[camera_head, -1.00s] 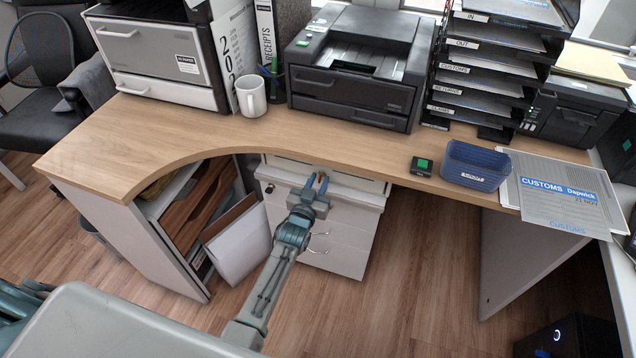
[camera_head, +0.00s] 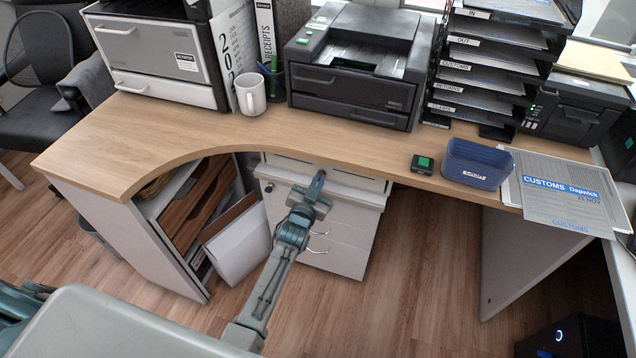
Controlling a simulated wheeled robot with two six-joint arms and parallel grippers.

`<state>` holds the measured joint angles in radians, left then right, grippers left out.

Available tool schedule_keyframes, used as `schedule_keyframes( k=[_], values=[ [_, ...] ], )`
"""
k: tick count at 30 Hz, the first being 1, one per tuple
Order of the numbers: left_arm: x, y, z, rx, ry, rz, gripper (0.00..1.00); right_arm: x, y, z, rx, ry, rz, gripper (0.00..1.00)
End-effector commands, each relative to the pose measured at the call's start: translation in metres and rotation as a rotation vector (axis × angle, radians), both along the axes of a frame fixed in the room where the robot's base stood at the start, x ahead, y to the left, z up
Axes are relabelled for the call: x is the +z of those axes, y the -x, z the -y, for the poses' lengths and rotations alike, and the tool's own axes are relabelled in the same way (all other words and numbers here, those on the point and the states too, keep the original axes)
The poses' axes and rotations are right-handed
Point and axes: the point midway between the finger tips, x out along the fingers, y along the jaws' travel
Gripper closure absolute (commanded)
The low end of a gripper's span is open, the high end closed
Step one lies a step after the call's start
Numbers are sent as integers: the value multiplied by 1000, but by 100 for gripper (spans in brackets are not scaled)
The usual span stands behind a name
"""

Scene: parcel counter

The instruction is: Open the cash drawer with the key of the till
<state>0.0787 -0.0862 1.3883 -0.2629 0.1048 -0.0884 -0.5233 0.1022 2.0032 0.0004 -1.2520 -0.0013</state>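The till (camera_head: 351,180) is a pale, shallow drawer unit under the counter's edge, above a white drawer cabinet (camera_head: 345,237). Its front looks shut. My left gripper (camera_head: 318,181) reaches up to the middle of the till's front. Its fingers are closed together there, at the place of the key. The key is almost wholly hidden by the fingers and very small, so its turn cannot be made out. My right gripper is not in view.
The wooden counter (camera_head: 215,135) overhangs the till. On it stand a mug (camera_head: 251,94), a printer (camera_head: 355,75), a small device with a green button (camera_head: 422,165) and a blue bin (camera_head: 477,164). A folder (camera_head: 238,243) leans left of the cabinet. Floor to its right is clear.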

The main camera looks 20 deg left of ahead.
Motion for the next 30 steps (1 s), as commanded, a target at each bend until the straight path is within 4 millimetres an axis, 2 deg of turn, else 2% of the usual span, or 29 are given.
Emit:
schedule_keyframes(
  k=[9, 15, 24, 30],
  values=[
    [-2, 0, 1, 0, -299, 11, 100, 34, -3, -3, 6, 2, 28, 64],
    [-1, 0, 1, 0, -467, 16, 100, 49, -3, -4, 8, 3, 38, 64],
    [-1, 0, 1, 0, -640, 22, 100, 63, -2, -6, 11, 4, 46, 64],
    [-1, 0, 1, 0, -696, 25, 100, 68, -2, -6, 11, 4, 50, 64]
  ],
)
